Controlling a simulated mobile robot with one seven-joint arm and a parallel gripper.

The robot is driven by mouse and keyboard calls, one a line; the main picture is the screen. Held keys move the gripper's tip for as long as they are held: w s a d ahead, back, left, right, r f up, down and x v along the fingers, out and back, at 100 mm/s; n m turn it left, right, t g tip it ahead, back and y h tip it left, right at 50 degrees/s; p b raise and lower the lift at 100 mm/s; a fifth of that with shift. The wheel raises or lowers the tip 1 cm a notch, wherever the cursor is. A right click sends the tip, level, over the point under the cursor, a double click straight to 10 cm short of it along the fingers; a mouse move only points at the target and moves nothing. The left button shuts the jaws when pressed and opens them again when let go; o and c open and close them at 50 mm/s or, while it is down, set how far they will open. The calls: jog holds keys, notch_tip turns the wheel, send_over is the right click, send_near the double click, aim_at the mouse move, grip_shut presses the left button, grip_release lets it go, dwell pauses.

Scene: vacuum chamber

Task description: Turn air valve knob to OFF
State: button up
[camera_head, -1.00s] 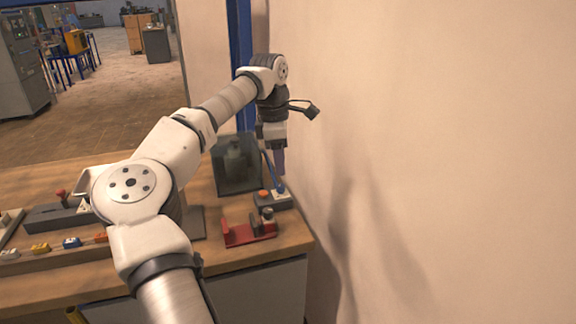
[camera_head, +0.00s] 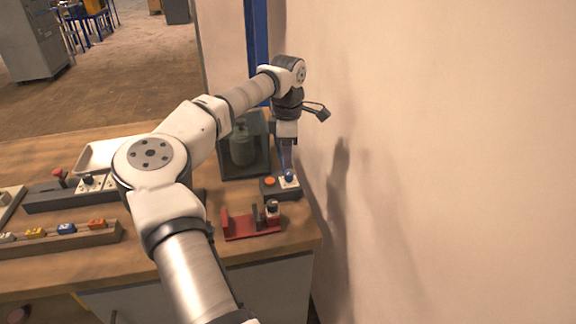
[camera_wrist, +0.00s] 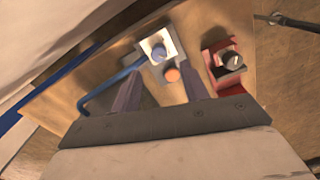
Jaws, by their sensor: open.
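The air valve appears to be the small dark box (camera_head: 279,191) on the bench, with a pale plate and an orange button (camera_head: 269,182). A round knob (camera_wrist: 158,52) sits on the pale plate (camera_wrist: 177,40) in the wrist view, beside the orange button (camera_wrist: 172,74). A blue hose (camera_wrist: 103,92) runs to the plate. My gripper (camera_head: 287,163) points down just above the box. In the wrist view my gripper (camera_wrist: 164,82) is open and empty, with the plate and button showing between and beyond its fingers. I cannot read any knob marking or tell whether a finger touches it.
A red bracket (camera_head: 238,226) with a small upright part stands just in front of the box. A dark case with a grey-green cylinder (camera_head: 242,146) is behind. The wall (camera_head: 440,160) rises close on the right. A tray and strips of small blocks lie left.

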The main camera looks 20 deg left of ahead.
aim_at(288, 172)
notch_tip(288, 172, down, 6)
jog(key=shift+r+p, duration=0.15)
jog(key=shift+p, duration=0.3)
grip_shut()
